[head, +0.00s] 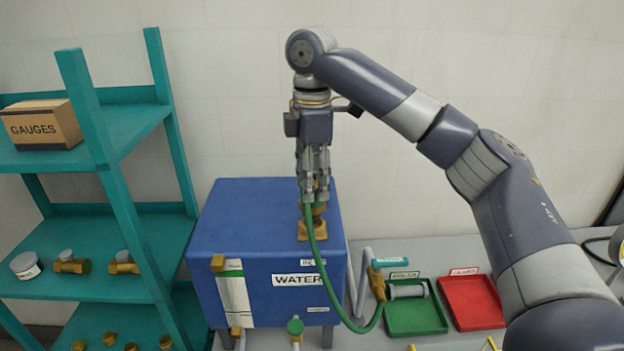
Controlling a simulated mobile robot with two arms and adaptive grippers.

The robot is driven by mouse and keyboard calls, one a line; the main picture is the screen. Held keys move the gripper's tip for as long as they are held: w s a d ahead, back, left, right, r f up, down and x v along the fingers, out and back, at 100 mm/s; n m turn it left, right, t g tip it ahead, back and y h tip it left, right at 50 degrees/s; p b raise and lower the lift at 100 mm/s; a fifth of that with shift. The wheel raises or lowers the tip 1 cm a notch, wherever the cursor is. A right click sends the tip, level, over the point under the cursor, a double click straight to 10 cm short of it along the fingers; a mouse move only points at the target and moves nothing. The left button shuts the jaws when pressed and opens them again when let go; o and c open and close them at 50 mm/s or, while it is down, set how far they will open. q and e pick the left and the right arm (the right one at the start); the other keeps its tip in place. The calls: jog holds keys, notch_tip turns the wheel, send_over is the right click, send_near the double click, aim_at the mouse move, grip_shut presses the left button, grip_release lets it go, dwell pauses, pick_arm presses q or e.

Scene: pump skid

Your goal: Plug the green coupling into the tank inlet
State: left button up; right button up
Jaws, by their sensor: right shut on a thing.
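The blue water tank (250,225) stands in the middle of the head view, with a brass inlet fitting (303,231) on its top. My right gripper (314,192) points straight down above the inlet and is shut on the green coupling (321,197). The fingers hide most of the coupling. The coupling is upright, in line with the inlet and right at its top. I cannot tell how far it sits in the fitting. A green hose (320,262) runs from it down the tank's front. My left gripper is not in view.
The hose curves right to a brass valve (377,284) on a grey pipe. A green tray (415,316) holding a grey cylindrical part and a red tray (472,302) lie on the bench. A teal shelf (110,180) with a gauges box (42,125) and brass fittings stands left.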

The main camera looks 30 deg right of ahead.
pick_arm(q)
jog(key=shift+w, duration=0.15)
pick_arm(e)
jog(key=shift+f, duration=0.1)
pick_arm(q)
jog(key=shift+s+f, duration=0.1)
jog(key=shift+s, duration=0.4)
pick_arm(e)
jog(key=shift+f, duration=0.35)
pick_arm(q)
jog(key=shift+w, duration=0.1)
pick_arm(e)
jog(key=shift+f, duration=1.35)
jog(key=o, duration=1.2)
jog(key=shift+o, duration=0.2)
